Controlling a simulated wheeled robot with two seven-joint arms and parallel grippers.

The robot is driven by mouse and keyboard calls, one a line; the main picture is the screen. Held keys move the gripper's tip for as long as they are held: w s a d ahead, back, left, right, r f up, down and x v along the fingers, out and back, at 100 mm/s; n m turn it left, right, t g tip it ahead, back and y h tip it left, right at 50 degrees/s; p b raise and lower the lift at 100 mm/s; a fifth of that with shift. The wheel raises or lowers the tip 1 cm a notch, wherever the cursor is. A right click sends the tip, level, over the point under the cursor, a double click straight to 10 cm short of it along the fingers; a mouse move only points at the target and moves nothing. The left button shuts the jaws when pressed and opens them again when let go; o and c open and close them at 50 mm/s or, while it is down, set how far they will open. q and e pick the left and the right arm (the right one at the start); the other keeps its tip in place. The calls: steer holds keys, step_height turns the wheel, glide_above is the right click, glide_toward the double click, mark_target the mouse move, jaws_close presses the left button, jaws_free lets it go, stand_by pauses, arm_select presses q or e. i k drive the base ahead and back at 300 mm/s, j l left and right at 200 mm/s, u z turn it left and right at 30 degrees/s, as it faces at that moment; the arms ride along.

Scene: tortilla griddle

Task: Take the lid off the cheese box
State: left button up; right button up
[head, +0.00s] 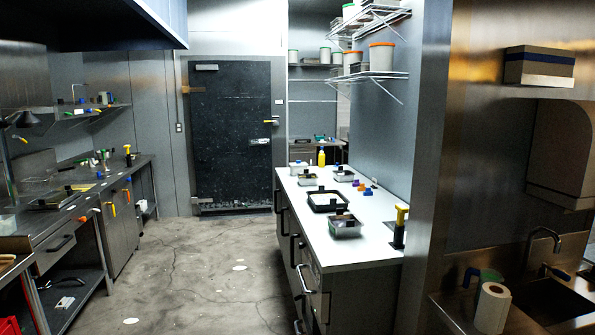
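Several small containers stand on the white countertop (357,252) in the head view. A metal box (345,230) with a dark piece on top is nearest. A black-rimmed tray (317,206) lies behind it. Smaller metal boxes, one on the left (307,181) and one on the right (343,176), and a whitish box (298,168) stand farther back. I cannot tell which is the cheese box or whether its lid is on. Neither of my grippers is in view.
The concrete floor (200,265) is open up to the dark door (230,130). A steel counter (75,200) lines the left. A wall and a sink (555,298) with a paper roll (492,308) are at the right. A yellow-handled tool (401,215) stands at the countertop's near right.

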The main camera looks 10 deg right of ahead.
mark_target(294, 170)
steer(key=u, duration=0.2)
steer(key=i+u, duration=0.25)
steer(key=i, duration=2.35)
steer(key=i+z, duration=0.2)
steer(key=i, duration=0.65)
steer(key=i+j+z, duration=0.25)
steer(key=i, duration=4)
steer(key=i+z, duration=0.3)
steer(key=i, duration=1.45)
steer(key=i+z, duration=0.3)
steer(key=z, duration=0.15)
steer(key=i+j+z, duration=0.1)
steer(key=i+z, duration=0.15)
steer(key=z, duration=0.15)
steer(key=i+j+z, duration=0.2)
steer(key=z, duration=0.25)
steer(key=i+j, duration=0.05)
